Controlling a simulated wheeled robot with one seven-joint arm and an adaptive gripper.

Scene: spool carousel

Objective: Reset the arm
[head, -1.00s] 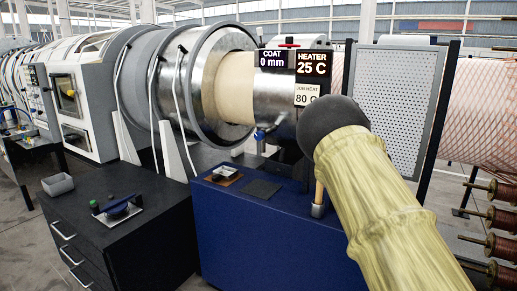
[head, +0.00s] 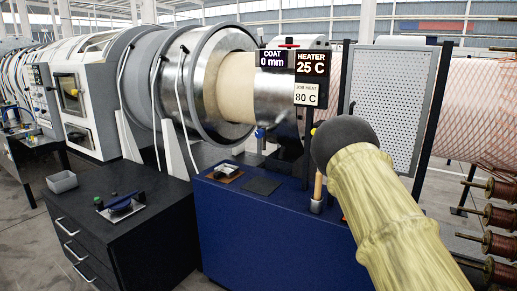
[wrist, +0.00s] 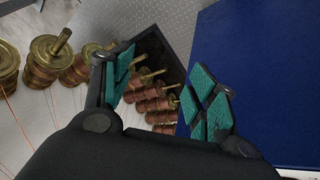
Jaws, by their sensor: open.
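My arm, in a pale yellow sleeve, reaches up from the lower right of the head view and ends in a dark rounded joint. My gripper is hidden behind it there. In the wrist view my gripper (wrist: 168,88) is open, its teal-padded fingers apart with nothing held between them. Beyond the fingers, a dark bin or rack (wrist: 160,45) with several copper spools (wrist: 158,104) shows in the gap.
A blue cabinet (head: 270,245) stands ahead, with a small tray (head: 223,173) and dark pad on top. The heater sign (head: 311,66) and a perforated panel (head: 392,95) are close to my arm. Spools (head: 500,217) line the right edge. A black drawer unit (head: 150,225) stands left.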

